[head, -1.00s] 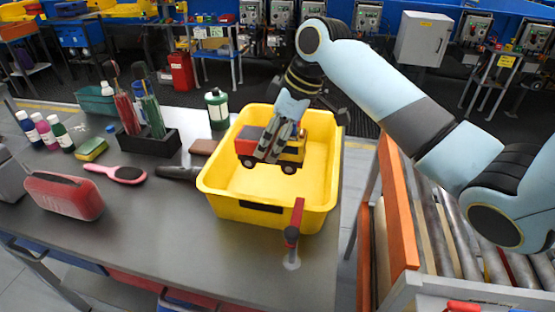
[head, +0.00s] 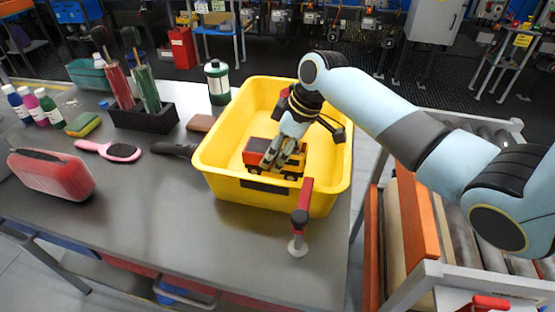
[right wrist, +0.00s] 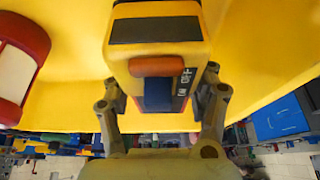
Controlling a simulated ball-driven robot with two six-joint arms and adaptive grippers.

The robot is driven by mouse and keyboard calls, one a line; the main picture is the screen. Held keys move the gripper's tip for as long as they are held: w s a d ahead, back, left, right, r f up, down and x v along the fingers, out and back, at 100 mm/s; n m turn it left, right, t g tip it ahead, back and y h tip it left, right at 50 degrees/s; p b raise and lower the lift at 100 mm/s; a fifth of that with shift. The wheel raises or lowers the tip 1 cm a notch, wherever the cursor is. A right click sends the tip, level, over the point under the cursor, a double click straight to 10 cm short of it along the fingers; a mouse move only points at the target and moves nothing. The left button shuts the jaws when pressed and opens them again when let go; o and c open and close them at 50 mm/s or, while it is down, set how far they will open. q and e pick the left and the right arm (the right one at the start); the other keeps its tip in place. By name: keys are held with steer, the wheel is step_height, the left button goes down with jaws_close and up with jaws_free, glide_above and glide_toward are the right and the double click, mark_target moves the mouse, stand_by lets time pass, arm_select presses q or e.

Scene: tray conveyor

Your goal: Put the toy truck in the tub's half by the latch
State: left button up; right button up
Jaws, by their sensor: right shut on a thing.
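The toy truck (head: 256,152) has a red and dark bed, a yellow-orange cab and dark wheels. It is inside the yellow tub (head: 225,181), close to the front wall. My right gripper (head: 284,167) comes from above and is shut on the truck, covering its middle. In the right wrist view the truck's yellow body (right wrist: 158,55) sits between the fingers of my right gripper (right wrist: 160,100). The red-handled latch (head: 302,212) stands at the tub's front side, the truck's side. Whether the wheels touch the tub floor is unclear. My left gripper is out of view.
A red and cream thing (right wrist: 18,65) shows left in the right wrist view; I cannot tell what it is. A roller conveyor (head: 425,215) is right.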

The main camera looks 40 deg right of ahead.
step_height(320, 180, down, 3)
steer(key=shift+f, duration=0.1)
steer(key=shift+f, duration=0.15)
steer(key=o, duration=1.3)
